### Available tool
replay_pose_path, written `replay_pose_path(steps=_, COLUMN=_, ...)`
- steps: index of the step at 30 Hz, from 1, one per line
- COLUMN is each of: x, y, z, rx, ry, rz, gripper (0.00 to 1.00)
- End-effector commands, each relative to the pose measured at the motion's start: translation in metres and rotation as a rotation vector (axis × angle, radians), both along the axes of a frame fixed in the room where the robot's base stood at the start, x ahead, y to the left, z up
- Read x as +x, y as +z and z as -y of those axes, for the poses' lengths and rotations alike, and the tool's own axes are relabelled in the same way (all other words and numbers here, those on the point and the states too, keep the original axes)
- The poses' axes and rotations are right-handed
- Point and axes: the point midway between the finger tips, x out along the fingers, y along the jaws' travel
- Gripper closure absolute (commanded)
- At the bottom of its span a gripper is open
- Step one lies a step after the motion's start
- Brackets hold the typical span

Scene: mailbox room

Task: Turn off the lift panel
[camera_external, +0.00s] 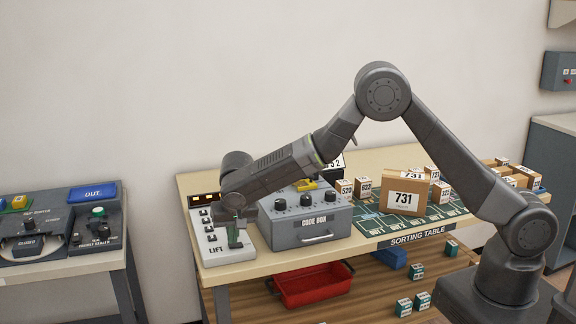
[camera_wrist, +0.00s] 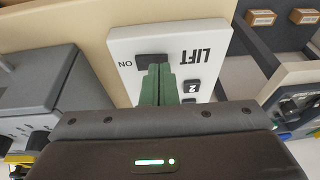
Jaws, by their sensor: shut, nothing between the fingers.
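The lift panel (camera_external: 214,250) is a white box with dark buttons at the left end of the sorting table. In the wrist view the lift panel (camera_wrist: 124,50) shows upside-down "LIFT" lettering, a black switch (camera_wrist: 150,60) beside the word "ON", and a button marked 2 (camera_wrist: 191,86). My gripper (camera_external: 236,240) is over the front part of the panel, pointing down. In the wrist view its green fingers (camera_wrist: 158,70) are together and empty, with the tips at the black switch. I cannot tell whether they touch it. The fingers hide part of the panel.
The grey code box (camera_external: 290,236) with knobs stands close to the right of the panel. Cartons, including a large one marked 731 (camera_external: 405,194), stand further right on the sorting table (camera_external: 272,264). A red tray (camera_external: 312,287) is below. Another bench (camera_external: 62,268) stands left, across a gap.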

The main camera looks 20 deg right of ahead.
Motion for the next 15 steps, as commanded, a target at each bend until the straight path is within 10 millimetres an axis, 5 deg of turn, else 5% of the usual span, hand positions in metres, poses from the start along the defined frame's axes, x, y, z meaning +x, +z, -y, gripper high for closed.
replay_pose_path(steps=15, x=-0.0002, y=-0.0061, z=-0.0006, rx=0.0, ry=0.0, rz=0.0, gripper=1.0)
